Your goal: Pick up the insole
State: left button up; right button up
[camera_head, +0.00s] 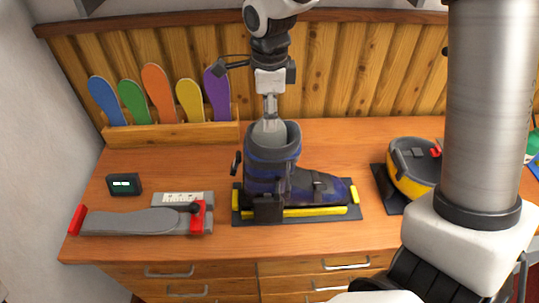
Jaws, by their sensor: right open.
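A grey insole-shaped piece (130,221) lies flat on a clamp fixture with red ends at the bench's left front. Several coloured insoles stand upright in a wooden rack at the back left: blue (106,101), green (134,103), orange (159,94), yellow (190,101) and purple (217,95). Which one the task means cannot be told. My right gripper (257,70) is open, high in the middle, right of the purple insole and far from the grey piece. My left gripper is out of view.
A blue and black boot (300,187) stands on a mat with yellow bars, mid-bench. A yellow and black helmet-like object (411,172) is to its right. A small dark display (124,184) stands at left. My large arm links cover the right side.

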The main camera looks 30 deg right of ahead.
notch_tip(320, 180, down, 5)
jog(key=shift+w+f+p, duration=0.1)
jog(key=shift+w+p, duration=0.05)
jog(key=shift+p, duration=0.65)
grip_shut()
